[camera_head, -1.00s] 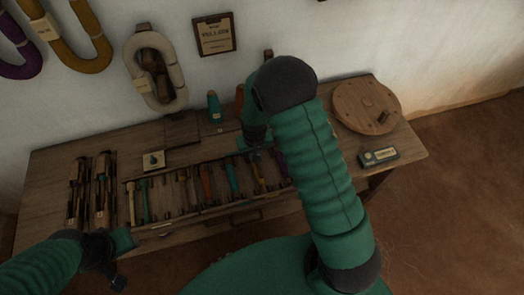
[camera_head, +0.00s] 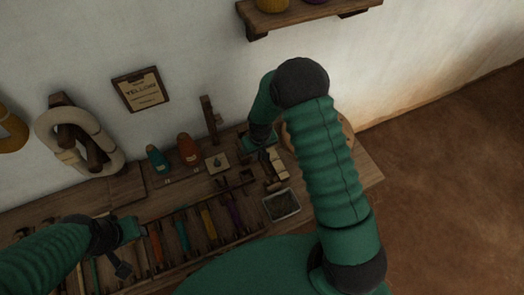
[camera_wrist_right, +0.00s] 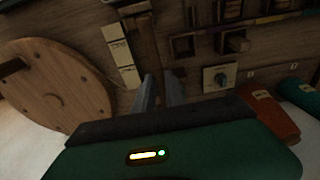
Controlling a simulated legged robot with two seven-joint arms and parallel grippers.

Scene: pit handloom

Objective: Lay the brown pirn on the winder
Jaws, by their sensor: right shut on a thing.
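My right gripper (camera_head: 262,145) is low over the back right of the bench, with its arm coming over from the right. In the right wrist view its two grey fingers (camera_wrist_right: 162,90) are close together, shut on a thin dark thing. I take this for the brown pirn, but it hardly stands out from the wood. Small wooden blocks and pale pieces (camera_head: 277,170) lie just beside this gripper. I cannot tell which part is the winder. My left gripper (camera_head: 122,240) is over the left part of the pirn tray; its jaws are unclear.
The pirn tray (camera_head: 190,215) holds several coloured pirns. An orange cone (camera_head: 188,150) and a teal cone (camera_head: 157,158) stand behind it. A round wooden disc (camera_wrist_right: 50,85) lies near my right gripper. A small grey box (camera_head: 282,205) sits at the front right. A shelf (camera_head: 300,18) is above.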

